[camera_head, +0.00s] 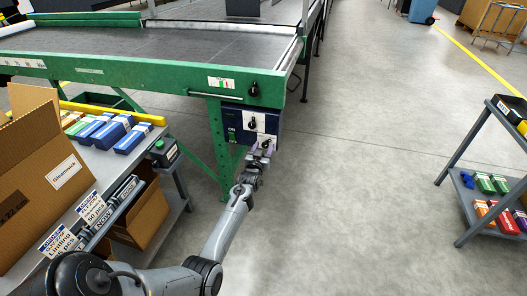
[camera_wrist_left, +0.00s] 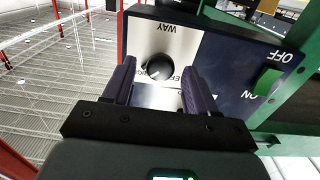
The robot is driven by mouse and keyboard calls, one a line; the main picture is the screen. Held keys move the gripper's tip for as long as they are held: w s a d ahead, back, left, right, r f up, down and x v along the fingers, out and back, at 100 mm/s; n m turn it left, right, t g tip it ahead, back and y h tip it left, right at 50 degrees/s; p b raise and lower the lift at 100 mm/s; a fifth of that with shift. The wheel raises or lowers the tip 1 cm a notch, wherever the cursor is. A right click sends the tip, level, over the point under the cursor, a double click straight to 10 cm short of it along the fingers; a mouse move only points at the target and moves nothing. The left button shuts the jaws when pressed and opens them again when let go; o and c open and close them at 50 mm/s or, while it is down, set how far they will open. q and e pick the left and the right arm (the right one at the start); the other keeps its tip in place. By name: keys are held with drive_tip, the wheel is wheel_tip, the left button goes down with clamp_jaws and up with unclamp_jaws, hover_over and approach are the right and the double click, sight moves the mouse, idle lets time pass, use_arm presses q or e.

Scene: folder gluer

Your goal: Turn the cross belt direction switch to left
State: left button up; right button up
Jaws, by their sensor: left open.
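A dark blue control box (camera_head: 236,122) hangs under the green conveyor frame, with black rotary knobs on pale plates. One knob (camera_head: 252,124) is higher and another is lower right, close to my left gripper (camera_head: 262,150). Contact cannot be told. A second plate (camera_wrist_left: 157,99) is partly hidden by the gripper. My right gripper is not in view.
A green rocker switch (camera_wrist_left: 268,80) marked OFF and ON is beside the plates. Another knob (camera_head: 253,90) is on the conveyor's green beam (camera_head: 150,78). A packing table with boxes (camera_head: 45,190) stands left, a cart (camera_head: 490,185) right. The floor between is clear.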

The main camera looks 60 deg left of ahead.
use_arm(q)
drive_tip(key=c, duration=1)
drive_tip(key=n+p, duration=0.2)
drive_tip(key=shift+r+n, duration=0.15)
drive_tip(key=shift+n, duration=0.25)
drive_tip(key=n+p, duration=0.2)
drive_tip(key=n, duration=0.2)
drive_tip(key=shift+p, duration=0.3)
drive_tip(key=n+p, duration=0.1)
drive_tip(key=n, duration=0.4)
drive_tip(key=shift+a+n+p, duration=0.1)
drive_tip(key=shift+n+p, duration=0.25)
drive_tip(key=shift+n, duration=0.05)
drive_tip(key=n, duration=0.3)
drive_tip(key=n+p, duration=0.1)
drive_tip(key=n, duration=0.1)
drive_tip(key=shift+s+f, duration=0.1)
drive_tip(key=shift+f, duration=0.2)
drive_tip(key=shift+n, duration=0.3)
